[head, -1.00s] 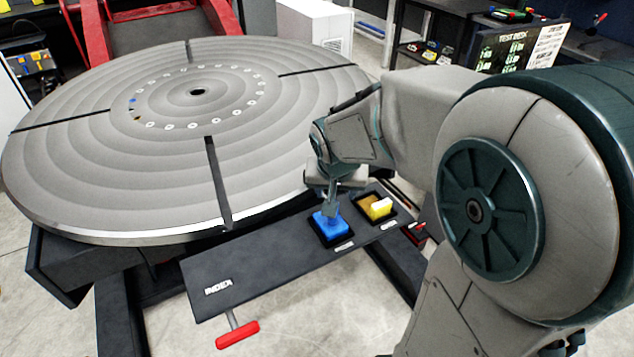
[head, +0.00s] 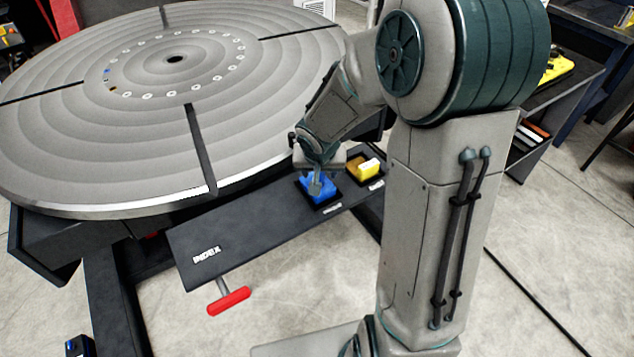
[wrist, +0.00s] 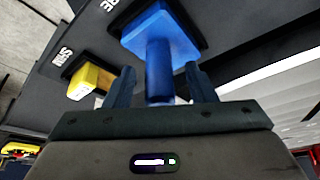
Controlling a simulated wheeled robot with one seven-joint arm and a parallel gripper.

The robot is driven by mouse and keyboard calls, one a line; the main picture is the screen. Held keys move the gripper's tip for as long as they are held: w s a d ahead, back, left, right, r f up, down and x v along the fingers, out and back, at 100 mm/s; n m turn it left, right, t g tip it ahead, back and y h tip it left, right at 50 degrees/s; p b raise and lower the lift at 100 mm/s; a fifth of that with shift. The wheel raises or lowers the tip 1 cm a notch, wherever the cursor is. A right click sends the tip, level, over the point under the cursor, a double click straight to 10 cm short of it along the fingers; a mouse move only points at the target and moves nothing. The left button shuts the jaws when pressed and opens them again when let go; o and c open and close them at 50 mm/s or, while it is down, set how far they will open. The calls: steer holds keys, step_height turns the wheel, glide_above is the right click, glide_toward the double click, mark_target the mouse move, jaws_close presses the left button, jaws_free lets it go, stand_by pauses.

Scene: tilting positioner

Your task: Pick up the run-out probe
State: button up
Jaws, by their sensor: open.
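The run-out probe appears to be the blue piece (head: 324,193), a blue block in a black-rimmed pocket on the dark shelf (head: 240,235). In the wrist view the blue probe (wrist: 160,70) shows a broad block with a narrower round stem pointing toward my gripper. My gripper (wrist: 160,88) is open, with one finger on each side of the stem. A gap shows between the stem and each finger. In the head view my gripper (head: 316,182) is right over the blue block, and its fingers partly hide it.
A yellow block (head: 369,167) sits in the neighbouring pocket; it also shows in the wrist view (wrist: 88,82). The large grey round table (head: 110,130) lies close to the left. A red-handled lever (head: 229,301) sticks out below the shelf marked INDEX.

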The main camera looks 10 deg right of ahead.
steer(key=shift+w+f, duration=0.1)
steer(key=shift+f, duration=0.1)
jaws_close()
steer(key=shift+r, duration=0.15)
